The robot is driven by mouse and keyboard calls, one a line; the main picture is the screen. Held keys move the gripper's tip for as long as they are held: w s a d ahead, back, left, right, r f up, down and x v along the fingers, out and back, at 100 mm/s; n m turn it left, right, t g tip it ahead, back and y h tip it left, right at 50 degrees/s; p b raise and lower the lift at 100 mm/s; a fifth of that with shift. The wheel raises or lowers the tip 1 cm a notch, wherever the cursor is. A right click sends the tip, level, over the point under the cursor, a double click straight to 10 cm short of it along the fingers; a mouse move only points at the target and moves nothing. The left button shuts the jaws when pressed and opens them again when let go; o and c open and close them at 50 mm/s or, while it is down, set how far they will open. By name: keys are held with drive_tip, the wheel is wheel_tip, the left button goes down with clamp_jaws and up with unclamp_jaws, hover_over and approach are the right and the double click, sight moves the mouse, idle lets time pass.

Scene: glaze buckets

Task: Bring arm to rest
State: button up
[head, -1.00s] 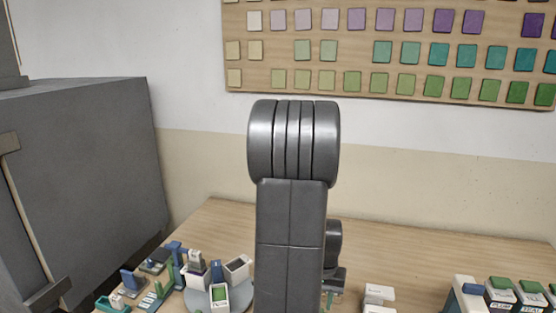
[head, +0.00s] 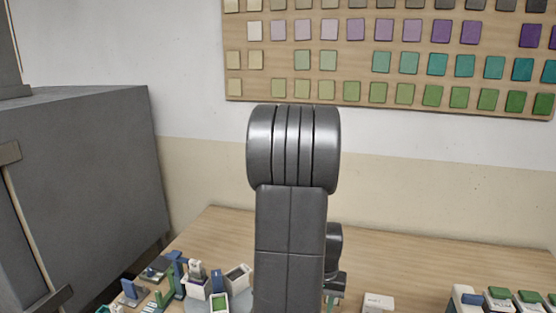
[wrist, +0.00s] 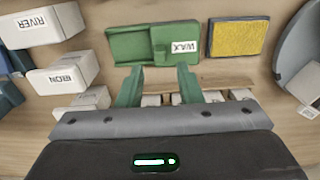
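My arm (head: 290,225) stands upright in the middle of the head view, its grey elbow at the top. My gripper (wrist: 160,78) shows in the wrist view with two green fingers apart and nothing between them. The fingertips point toward a green block labelled WAX (wrist: 128,45); I cannot tell the gap to it. In the head view the gripper is mostly hidden behind the arm.
White blocks labelled RIVER (wrist: 40,27) and IRON (wrist: 62,73) lie left in the wrist view. A yellow pad (wrist: 238,39) lies right of the WAX block. Small items crowd a grey round plate (head: 202,306). A large grey cabinet (head: 85,180) stands left.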

wheel_tip(320, 180, down, 6)
drive_tip(key=b, duration=0.3)
drive_tip(key=shift+r+b, duration=0.2)
drive_tip(key=shift+b, duration=0.15)
drive_tip(key=shift+s+d+r, duration=0.15)
drive_tip(key=shift+d, duration=0.35)
drive_tip(key=shift+a, duration=0.1)
